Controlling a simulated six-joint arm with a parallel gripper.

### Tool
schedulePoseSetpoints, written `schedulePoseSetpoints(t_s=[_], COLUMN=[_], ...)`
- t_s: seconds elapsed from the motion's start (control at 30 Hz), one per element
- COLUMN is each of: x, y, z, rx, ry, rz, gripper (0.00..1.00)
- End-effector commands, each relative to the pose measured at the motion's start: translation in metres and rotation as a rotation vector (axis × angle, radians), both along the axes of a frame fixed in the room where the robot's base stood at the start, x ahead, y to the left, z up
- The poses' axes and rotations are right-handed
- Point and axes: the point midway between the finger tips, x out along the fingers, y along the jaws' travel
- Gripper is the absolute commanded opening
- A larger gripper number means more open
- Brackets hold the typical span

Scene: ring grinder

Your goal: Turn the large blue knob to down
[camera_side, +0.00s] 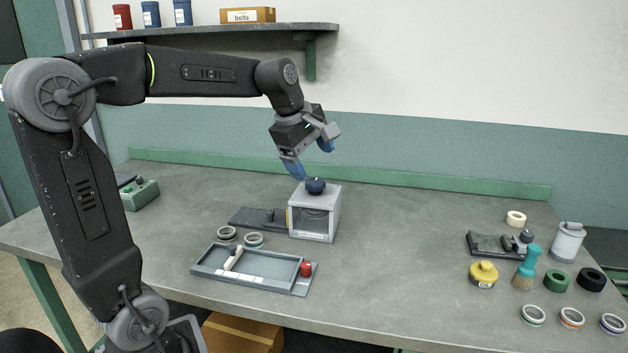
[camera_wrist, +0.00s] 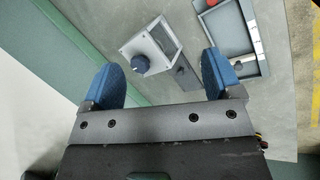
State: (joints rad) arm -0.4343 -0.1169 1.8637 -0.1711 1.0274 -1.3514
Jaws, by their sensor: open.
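The large blue knob (camera_side: 315,186) is a dark blue knob on top of a grey box-shaped grinder housing (camera_side: 328,223). In the wrist view the knob (camera_wrist: 140,64) shows between my fingertips but farther off, on the light top of the housing (camera_wrist: 133,46). My gripper (camera_side: 309,162) is above the knob in the side view, tilted, with its blue fingers apart. The open gripper also shows in the wrist view (camera_wrist: 163,75) with nothing between the fingers. The fingers look apart from the knob. Which way the knob points is too small to tell.
A grey tray (camera_side: 222,277) with a red knob (camera_side: 306,269) lies in front of the housing, with rings (camera_side: 254,240) beside it. A dark plate (camera_side: 250,217) adjoins the housing's left. A brush (camera_side: 526,268), yellow container (camera_side: 484,274) and rings stand at right. The table between is clear.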

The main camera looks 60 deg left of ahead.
Motion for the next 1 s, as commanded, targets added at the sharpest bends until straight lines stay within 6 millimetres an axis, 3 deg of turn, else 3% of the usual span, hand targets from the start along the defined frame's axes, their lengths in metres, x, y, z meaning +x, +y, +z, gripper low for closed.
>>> schedulePoseSetpoints(t_s=[0.03, 0.2, 0.4, 0.5, 0.67, 1.0], x=[0.014, 0.045, 0.059, 0.061, 0.065, 0.089], y=[0.026, 0.100, 0.162, 0.175, 0.179, 0.177], z=[-0.001, -0.008, -0.018, -0.021, -0.030, -0.089], rx=[-0.068, -0.291, -0.466, -0.506, -0.520, -0.518], ry=[0.005, 0.003, -0.003, -0.005, -0.005, -0.001], rz=[0.163, 0.679, 1.078, 1.166, 1.196, 1.194], gripper=[0.84, 0.84, 0.84, 0.84, 0.84, 0.84])
